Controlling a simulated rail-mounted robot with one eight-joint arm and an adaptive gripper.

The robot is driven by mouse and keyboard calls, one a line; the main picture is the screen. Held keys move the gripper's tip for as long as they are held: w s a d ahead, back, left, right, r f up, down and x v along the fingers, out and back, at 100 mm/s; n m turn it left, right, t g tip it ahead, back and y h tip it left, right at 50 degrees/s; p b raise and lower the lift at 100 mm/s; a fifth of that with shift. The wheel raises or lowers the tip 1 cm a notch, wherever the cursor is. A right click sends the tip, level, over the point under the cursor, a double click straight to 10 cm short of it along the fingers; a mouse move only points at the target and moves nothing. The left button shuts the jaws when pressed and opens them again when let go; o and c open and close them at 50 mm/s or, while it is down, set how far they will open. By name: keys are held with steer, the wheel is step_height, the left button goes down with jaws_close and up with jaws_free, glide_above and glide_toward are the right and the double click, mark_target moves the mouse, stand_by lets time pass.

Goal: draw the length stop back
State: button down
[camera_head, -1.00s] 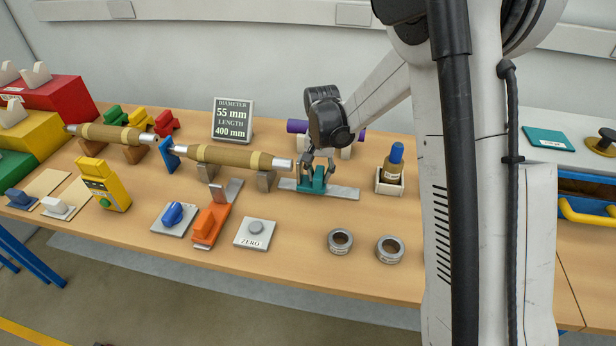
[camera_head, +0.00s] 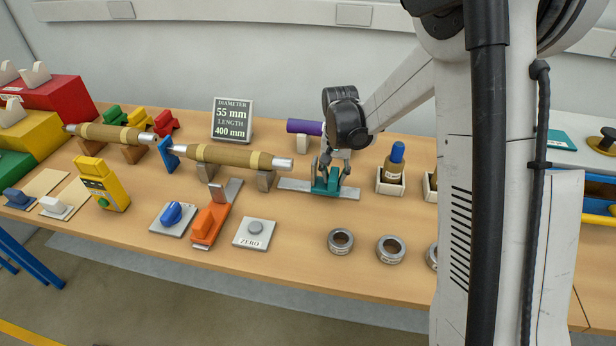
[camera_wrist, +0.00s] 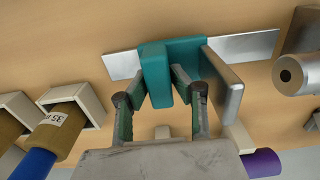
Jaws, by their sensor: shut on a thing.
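The length stop (camera_head: 325,185) is a teal block on a flat grey metal rail (camera_head: 347,193) in the head view. My gripper (camera_head: 330,178) is over it from above and is shut on its upright tab. In the wrist view the teal stop (camera_wrist: 158,72) sits between my two fingers, with a grey plate (camera_wrist: 222,82) on its right side. The rail (camera_wrist: 122,64) runs out on both sides of it. The brown winding bar (camera_head: 230,157) lies on grey supports to the left, its metal end (camera_head: 283,164) apart from the stop.
A blue-capped bottle (camera_head: 394,165) stands in a white holder to the right of the rail. Grey rings (camera_head: 340,240) lie in front. A purple roll (camera_head: 305,127) lies behind. The display (camera_head: 232,120) reads 55 mm and 400 mm.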

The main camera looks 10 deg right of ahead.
steer(key=shift+s+d+b, duration=0.2)
steer(key=shift+s+d, duration=0.15)
steer(key=shift+d, duration=0.5)
steer(key=shift+s+d+b, duration=0.2)
steer(key=shift+s+d, duration=0.15)
steer(key=shift+d, duration=0.45)
steer(key=shift+s+d+b, duration=0.2)
steer(key=shift+s+d, duration=0.15)
steer(key=shift+d, duration=0.5)
steer(key=c, duration=1.4)
jaws_free()
steer(key=shift+r, duration=0.1)
step_height(320, 180, up, 12)
steer(key=s+a+r+n+t, duration=0.25)
steer(key=s+r, duration=0.45)
steer(key=s, duration=0.6)
steer(key=s+a+t, duration=0.1)
steer(key=s, duration=0.3)
steer(key=s+a+f+n+t+b, duration=0.1)
steer(key=s+t, duration=0.1)
steer(key=s, duration=0.2)
steer(key=s+f+n+t, duration=0.1)
steer(key=s, duration=0.3)
steer(key=shift+s+a+t, duration=0.3)
steer(key=shift+a+t, duration=0.05)
steer(key=shift+a, duration=0.05)
